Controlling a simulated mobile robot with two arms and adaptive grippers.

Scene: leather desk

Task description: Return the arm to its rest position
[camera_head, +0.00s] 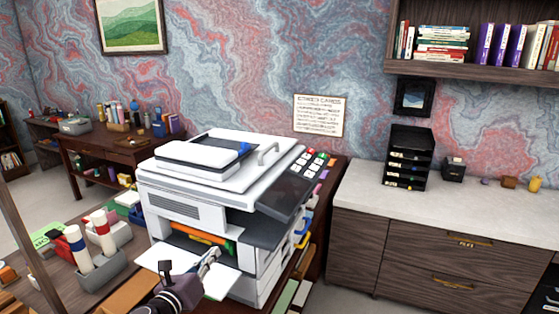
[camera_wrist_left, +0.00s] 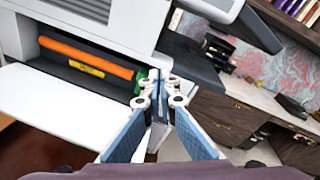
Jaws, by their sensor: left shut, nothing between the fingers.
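My left gripper (camera_head: 208,265) is in front of the white printer (camera_head: 205,175), near the printer's lowered white front flap (camera_head: 155,258). In the left wrist view the gripper (camera_wrist_left: 162,80) has its fingertips together, with nothing between them. An orange roller (camera_wrist_left: 85,57) with a yellow label shows inside the printer's open front bay, to the left of the fingers. The fingers appear in front of the bay's right side; I cannot tell whether they touch the printer. My right gripper is in neither view.
A grey holder (camera_head: 105,270) with two capped bottles stands left of the flap. A grey-topped cabinet (camera_head: 430,235) with drawers is on the right, bearing a black tray stack (camera_head: 407,158). A cluttered wooden desk (camera_head: 115,148) stands at the back left.

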